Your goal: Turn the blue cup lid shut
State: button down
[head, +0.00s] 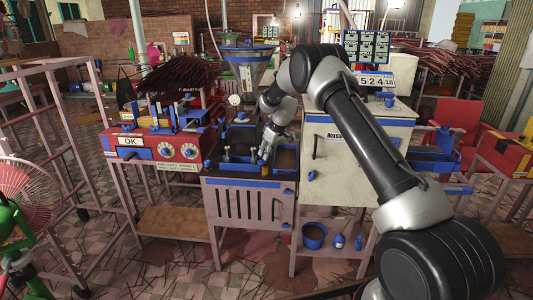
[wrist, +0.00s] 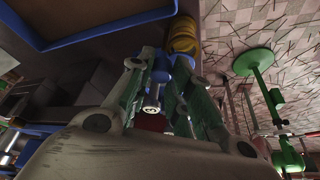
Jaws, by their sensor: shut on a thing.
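In the head view, my gripper (head: 264,153) reaches down at the blue-rimmed top of the pink-grey machine in the middle. In the wrist view, my gripper (wrist: 168,88) has its two greenish fingers shut around a small blue part (wrist: 161,72), which looks like the blue cup lid. A short silvery piece (wrist: 152,101) shows between the fingers. The fingers hide most of the blue part, so its seating and turn angle cannot be told. In the head view my gripper covers it.
A red machine with an "OK" sign (head: 130,141) stands on the left, and a white cabinet (head: 352,160) on the right. A funnel (head: 247,62) stands behind my gripper. A dark-knobbed post (head: 227,153) is just left of it. A yellow ringed part (wrist: 183,36) lies beyond the fingers.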

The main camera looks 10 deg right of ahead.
jog(key=shift+n, duration=0.3)
jog(key=c, duration=1.3)
grip_release()
jog(key=shift+r, duration=0.1)
